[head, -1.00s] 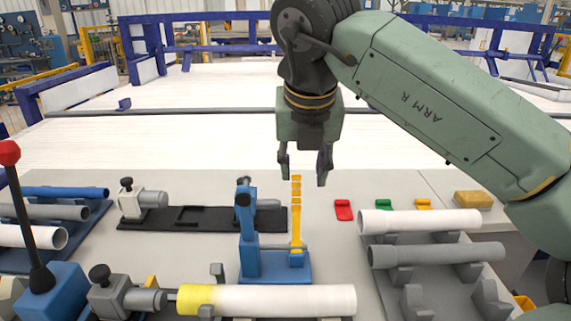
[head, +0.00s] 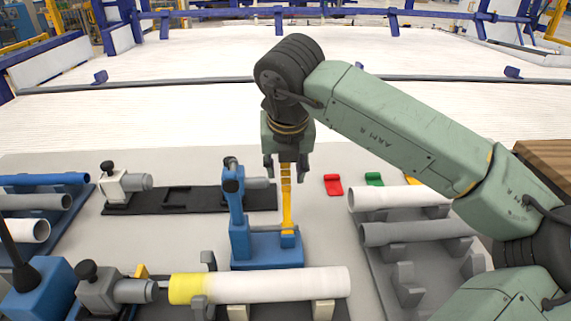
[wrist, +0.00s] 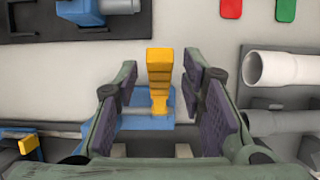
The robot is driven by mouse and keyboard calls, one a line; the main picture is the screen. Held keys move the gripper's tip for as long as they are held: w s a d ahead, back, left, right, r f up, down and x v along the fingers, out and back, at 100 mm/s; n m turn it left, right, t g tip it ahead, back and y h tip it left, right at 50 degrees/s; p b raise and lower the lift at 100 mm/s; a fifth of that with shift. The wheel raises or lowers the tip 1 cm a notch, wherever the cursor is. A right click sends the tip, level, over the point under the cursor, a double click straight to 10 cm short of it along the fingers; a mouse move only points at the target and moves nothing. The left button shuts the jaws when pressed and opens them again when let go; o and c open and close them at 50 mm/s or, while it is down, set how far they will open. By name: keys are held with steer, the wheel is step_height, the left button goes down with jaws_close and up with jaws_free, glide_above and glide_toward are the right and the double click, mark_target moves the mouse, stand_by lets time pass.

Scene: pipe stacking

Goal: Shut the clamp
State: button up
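The clamp has a blue base and post (head: 238,215) and an upright yellow handle (head: 287,205), standing in the middle of the table in the head view. My gripper (head: 286,172) is at the top of the yellow handle. In the wrist view the handle (wrist: 160,75) stands between the two spread fingers of my gripper (wrist: 166,85), with gaps on both sides. The gripper is open and does not visibly touch it. The wrist view shows the blue base (wrist: 150,125) partly hidden by the left finger.
A white pipe with a yellow end (head: 270,286) lies on supports in front of the clamp. A black fixture strip (head: 135,209) lies behind it. White and grey pipes (head: 400,232) lie on a rack at right. Red (head: 333,185) and green (head: 374,179) pieces lie behind that rack.

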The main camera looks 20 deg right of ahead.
steer(key=shift+w+f, duration=0.1)
steer(key=shift+f, duration=0.15)
steer(key=shift+c, duration=0.6)
jaws_close()
